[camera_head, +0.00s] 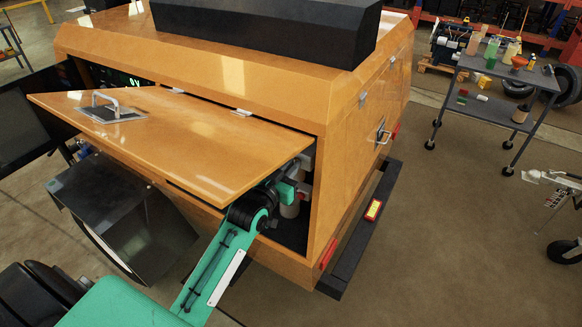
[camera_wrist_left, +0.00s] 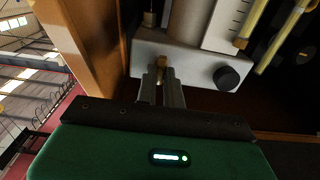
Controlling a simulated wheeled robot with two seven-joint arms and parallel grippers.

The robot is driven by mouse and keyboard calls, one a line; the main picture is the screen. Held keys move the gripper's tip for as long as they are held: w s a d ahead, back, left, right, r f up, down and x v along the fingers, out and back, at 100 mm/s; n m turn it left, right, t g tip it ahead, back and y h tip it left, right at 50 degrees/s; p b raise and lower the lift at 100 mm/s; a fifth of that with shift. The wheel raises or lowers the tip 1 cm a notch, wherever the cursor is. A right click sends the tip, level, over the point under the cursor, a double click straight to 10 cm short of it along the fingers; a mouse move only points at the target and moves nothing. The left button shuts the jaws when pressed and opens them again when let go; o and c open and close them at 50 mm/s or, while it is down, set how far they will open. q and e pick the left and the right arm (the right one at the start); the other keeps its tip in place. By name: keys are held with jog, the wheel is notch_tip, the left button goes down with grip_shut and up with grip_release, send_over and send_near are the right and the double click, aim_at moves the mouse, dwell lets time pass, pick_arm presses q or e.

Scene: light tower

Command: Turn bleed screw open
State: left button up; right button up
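My left arm reaches under the raised orange door (camera_head: 170,140) into the housing of the light tower (camera_head: 240,75). In the head view the green body of my left gripper shows inside the opening, and its fingertips are hard to make out. In the left wrist view the two fingers of my left gripper (camera_wrist_left: 162,88) point at a pale block (camera_wrist_left: 190,62). A small brass-coloured piece, seemingly the bleed screw (camera_wrist_left: 161,66), sits between the fingertips with almost no gap, and the fingers look closed on it. My right gripper is not in view.
A black knob (camera_wrist_left: 226,78) sticks out just right of the fingers, with yellow tubes (camera_wrist_left: 278,38) beyond. An orange panel (camera_wrist_left: 95,45) stands close on the left. A tool cart (camera_head: 500,95) stands on open floor at the right.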

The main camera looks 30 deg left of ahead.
pick_arm(q)
grip_shut()
jog(key=shift+d+f+m+p, duration=0.1)
jog(key=shift+m+p, duration=0.75)
jog(key=shift+m, duration=3.6)
jog(key=shift+d+f+m+p, duration=0.1)
jog(key=shift+m+p, duration=0.75)
jog(key=shift+m, duration=3.6)
jog(key=o, duration=0.6)
grip_release()
jog(key=shift+s, duration=0.1)
